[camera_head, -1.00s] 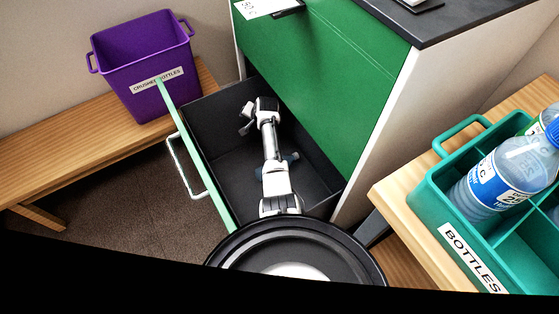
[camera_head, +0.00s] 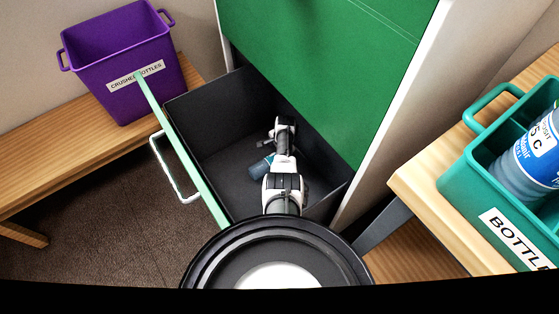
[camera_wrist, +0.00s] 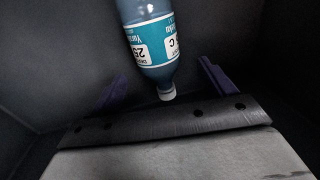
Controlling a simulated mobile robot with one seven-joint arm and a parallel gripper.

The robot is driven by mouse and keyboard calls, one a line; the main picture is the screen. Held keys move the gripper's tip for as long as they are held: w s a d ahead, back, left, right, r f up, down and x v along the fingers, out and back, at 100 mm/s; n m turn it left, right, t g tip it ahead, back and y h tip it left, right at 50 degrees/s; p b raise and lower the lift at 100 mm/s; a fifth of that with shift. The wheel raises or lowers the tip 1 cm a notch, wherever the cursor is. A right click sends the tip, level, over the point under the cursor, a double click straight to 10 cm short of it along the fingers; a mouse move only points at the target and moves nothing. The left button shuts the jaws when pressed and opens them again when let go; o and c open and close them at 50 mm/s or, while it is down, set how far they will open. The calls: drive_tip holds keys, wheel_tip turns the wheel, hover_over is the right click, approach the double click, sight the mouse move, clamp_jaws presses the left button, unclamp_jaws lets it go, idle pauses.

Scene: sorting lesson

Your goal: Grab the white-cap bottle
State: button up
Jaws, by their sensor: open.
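A bottle with a white cap (camera_wrist: 166,92) and a blue label (camera_wrist: 155,40) lies in the open drawer, its cap toward my gripper in the wrist view. In the head view part of the bottle (camera_head: 261,167) shows beside my arm; the rest is hidden. My gripper (camera_wrist: 160,85) is open, with one purple finger on each side of the bottle's cap end and not touching it. In the head view my gripper (camera_head: 272,140) is down inside the dark drawer (camera_head: 215,165).
The green cabinet front (camera_head: 320,60) rises behind the drawer. A purple bin (camera_head: 115,50) labelled "CRUSHED BOTTLES" stands on a wooden bench at left. A teal crate (camera_head: 480,185) labelled "BOTTLES" holds a bottle (camera_head: 530,160) at right.

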drive_tip(key=shift+w+a+f+b, duration=0.1)
drive_tip(key=shift+a+f+b, duration=0.05)
drive_tip(key=shift+f+b, duration=1.05)
drive_tip(key=shift+w+a+f+b, duration=0.15)
drive_tip(key=shift+f+b, duration=0.75)
drive_tip(key=shift+f, duration=0.5)
drive_tip(key=shift+s, duration=0.1)
drive_tip(key=shift+c, duration=0.4)
drive_tip(key=c, duration=1)
